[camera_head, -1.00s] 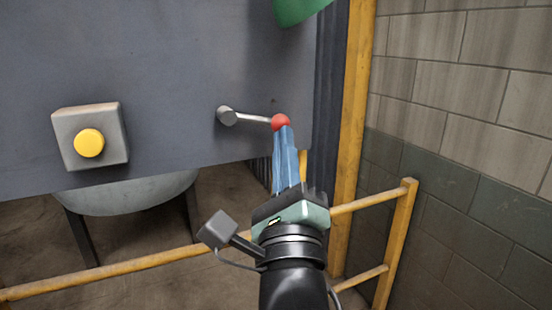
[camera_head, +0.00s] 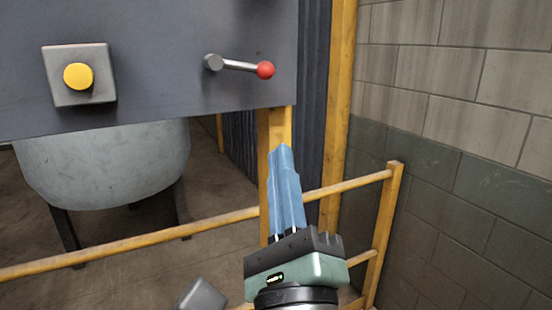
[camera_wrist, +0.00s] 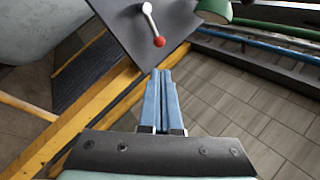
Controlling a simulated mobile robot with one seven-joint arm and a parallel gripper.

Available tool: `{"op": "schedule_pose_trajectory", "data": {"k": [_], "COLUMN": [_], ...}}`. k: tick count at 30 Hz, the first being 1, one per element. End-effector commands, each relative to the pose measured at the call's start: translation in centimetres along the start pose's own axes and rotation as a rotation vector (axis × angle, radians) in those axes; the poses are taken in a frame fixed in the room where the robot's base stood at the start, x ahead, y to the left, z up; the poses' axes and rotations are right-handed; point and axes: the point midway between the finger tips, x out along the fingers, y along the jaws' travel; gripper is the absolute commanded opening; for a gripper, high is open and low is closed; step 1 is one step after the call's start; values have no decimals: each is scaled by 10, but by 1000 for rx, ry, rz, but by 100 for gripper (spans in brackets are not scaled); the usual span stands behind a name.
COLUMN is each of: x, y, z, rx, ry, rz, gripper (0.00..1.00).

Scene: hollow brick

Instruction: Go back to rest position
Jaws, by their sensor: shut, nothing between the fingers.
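My gripper (camera_head: 281,150) points up in the head view, with its two blue fingers together and nothing between them. It is below the lever (camera_head: 240,66), apart from it. The lever is a metal rod with a red ball knob (camera_head: 265,70) at its right end, mounted on the dark grey panel (camera_head: 165,60). In the wrist view the shut fingers (camera_wrist: 161,75) lie below the red knob (camera_wrist: 159,42) in the picture, with a gap between them.
A box with a yellow button (camera_head: 78,76) is on the panel at left. A yellow railing (camera_head: 150,236) crosses the lower part of the view. A grey tank (camera_head: 105,165) stands behind it. A block wall (camera_head: 450,130) is at right. A green rounded object (camera_wrist: 214,10) shows in the wrist view.

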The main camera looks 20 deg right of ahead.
Motion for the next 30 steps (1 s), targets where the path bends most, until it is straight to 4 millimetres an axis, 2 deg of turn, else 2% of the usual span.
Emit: {"op": "schedule_pose_trajectory", "data": {"k": [7,11,17,30], "x": [-6,-3,3,1], "y": [0,-2,-9,-33], "z": [0,12,54,158], "rx": [-6,-96,-474,-1473], "ry": [0,-20,-93,-193], "rz": [0,-5,-45,-281], "gripper": [0,0,0,0]}}
